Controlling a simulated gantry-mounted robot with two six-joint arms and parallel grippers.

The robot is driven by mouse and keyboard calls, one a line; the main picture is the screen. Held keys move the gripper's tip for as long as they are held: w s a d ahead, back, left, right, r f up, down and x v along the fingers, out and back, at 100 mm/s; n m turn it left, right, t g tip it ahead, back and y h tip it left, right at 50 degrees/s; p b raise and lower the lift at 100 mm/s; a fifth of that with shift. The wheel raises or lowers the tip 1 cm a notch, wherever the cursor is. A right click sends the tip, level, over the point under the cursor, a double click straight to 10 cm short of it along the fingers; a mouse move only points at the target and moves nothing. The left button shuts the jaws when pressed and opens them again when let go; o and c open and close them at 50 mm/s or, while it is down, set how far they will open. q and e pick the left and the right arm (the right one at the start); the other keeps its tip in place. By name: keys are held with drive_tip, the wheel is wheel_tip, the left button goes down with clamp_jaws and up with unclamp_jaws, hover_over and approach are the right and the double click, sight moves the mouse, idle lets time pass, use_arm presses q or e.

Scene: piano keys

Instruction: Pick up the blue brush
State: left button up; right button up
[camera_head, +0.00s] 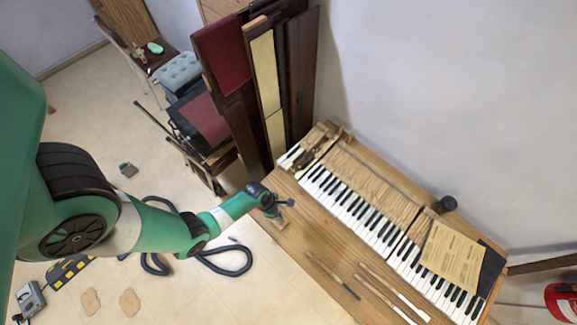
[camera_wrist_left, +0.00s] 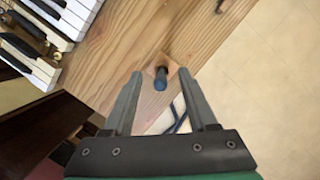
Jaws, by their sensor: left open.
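In the left wrist view, a small dark item with a blue end, which looks like the blue brush (camera_wrist_left: 160,80), stands on or over a small wooden piece (camera_wrist_left: 150,105) by the wooden table's edge. My left gripper (camera_head: 284,204) is open above that corner of the table. In the wrist view its two fingers lie either side of the blue end, with a gap on both sides, and nothing is held. The brush is not clearly visible in the head view, where the gripper covers that spot. My right gripper is not in view.
A piano keyboard (camera_head: 352,205) lies along the back of the wooden table (camera_head: 315,235). Several thin tools (camera_head: 380,290) lie on the table's front right. Tall panels (camera_head: 265,80) stand behind the left end. A black hose (camera_head: 235,272) lies on the floor.

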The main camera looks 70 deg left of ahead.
use_arm(q)
drive_tip(key=b+x, duration=0.1)
drive_tip(key=b, duration=0.1)
drive_tip(key=b+x, duration=0.2)
drive_tip(key=s+b+x, duration=0.1)
drive_tip(key=b+x, duration=0.1)
drive_tip(key=shift+a+f, duration=0.1)
drive_tip(key=shift+f, duration=0.2)
drive_tip(key=shift+w+r, duration=0.1)
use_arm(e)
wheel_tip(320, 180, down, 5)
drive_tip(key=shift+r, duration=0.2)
use_arm(q)
clamp_jaws()
